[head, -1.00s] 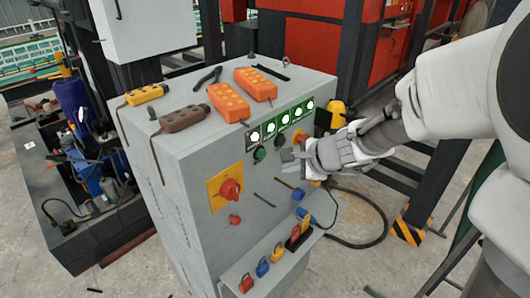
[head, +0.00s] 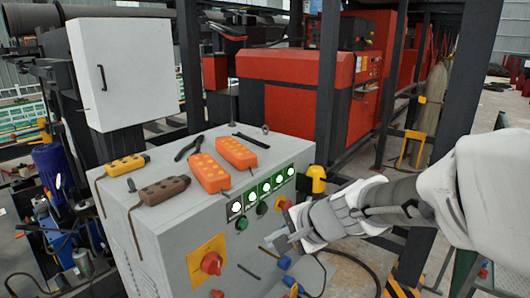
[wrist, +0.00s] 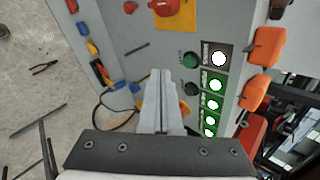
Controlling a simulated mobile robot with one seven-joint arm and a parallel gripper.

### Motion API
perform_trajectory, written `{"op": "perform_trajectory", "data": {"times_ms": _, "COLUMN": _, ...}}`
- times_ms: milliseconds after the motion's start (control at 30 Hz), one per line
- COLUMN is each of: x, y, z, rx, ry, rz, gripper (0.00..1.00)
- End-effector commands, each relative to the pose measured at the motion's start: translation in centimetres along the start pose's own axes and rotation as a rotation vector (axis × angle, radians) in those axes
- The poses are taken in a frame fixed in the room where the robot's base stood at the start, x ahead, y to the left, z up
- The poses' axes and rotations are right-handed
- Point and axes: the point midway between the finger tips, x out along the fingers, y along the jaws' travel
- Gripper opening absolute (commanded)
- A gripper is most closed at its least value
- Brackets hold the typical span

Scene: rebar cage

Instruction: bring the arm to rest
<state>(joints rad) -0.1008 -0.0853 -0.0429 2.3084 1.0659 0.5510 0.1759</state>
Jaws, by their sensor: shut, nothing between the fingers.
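My gripper (head: 283,242) is in front of the right part of the grey control cabinet's front face (head: 165,235) in the head view. In the wrist view my gripper (wrist: 160,75) shows its two fingers together, with nothing between them. A row of lit white-and-green indicators (wrist: 213,85) is beside the fingers in the wrist view. The indicators also show in the head view (head: 264,190). A red rotary switch on a yellow plate (head: 208,262) is to the left of my gripper. Part of the cabinet front is hidden behind my arm.
Orange pendants (head: 236,152), a brown pendant (head: 165,190), a yellow pendant (head: 127,164) and pliers (head: 188,148) lie on the cabinet top. A white box (head: 124,70) stands behind left. Black posts (head: 328,80) and red machinery (head: 275,68) are behind. Pliers (wrist: 44,68) lie on the floor.

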Motion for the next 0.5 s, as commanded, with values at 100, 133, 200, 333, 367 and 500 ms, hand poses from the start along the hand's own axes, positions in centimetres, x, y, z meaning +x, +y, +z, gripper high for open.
{"op": "perform_trajectory", "data": {"times_ms": 100, "x": -3.9, "y": 1.4, "z": 1.7, "rx": -0.236, "ry": 0.003, "rz": 0.041, "gripper": 0.00}}
{"op": "perform_trajectory", "data": {"times_ms": 133, "x": -4.8, "y": 1.9, "z": 2.0, "rx": -0.294, "ry": 0.006, "rz": 0.057, "gripper": 0.00}}
{"op": "perform_trajectory", "data": {"times_ms": 200, "x": -6.8, "y": 3.3, "z": 2.6, "rx": -0.428, "ry": 0.018, "rz": 0.100, "gripper": 0.00}}
{"op": "perform_trajectory", "data": {"times_ms": 333, "x": -10.3, "y": 6.3, "z": 3.1, "rx": -0.661, "ry": 0.054, "rz": 0.203, "gripper": 0.00}}
{"op": "perform_trajectory", "data": {"times_ms": 367, "x": -11.2, "y": 7.0, "z": 3.0, "rx": -0.710, "ry": 0.066, "rz": 0.230, "gripper": 0.00}}
{"op": "perform_trajectory", "data": {"times_ms": 500, "x": -14.5, "y": 10.1, "z": 2.5, "rx": -0.901, "ry": 0.122, "rz": 0.360, "gripper": 0.00}}
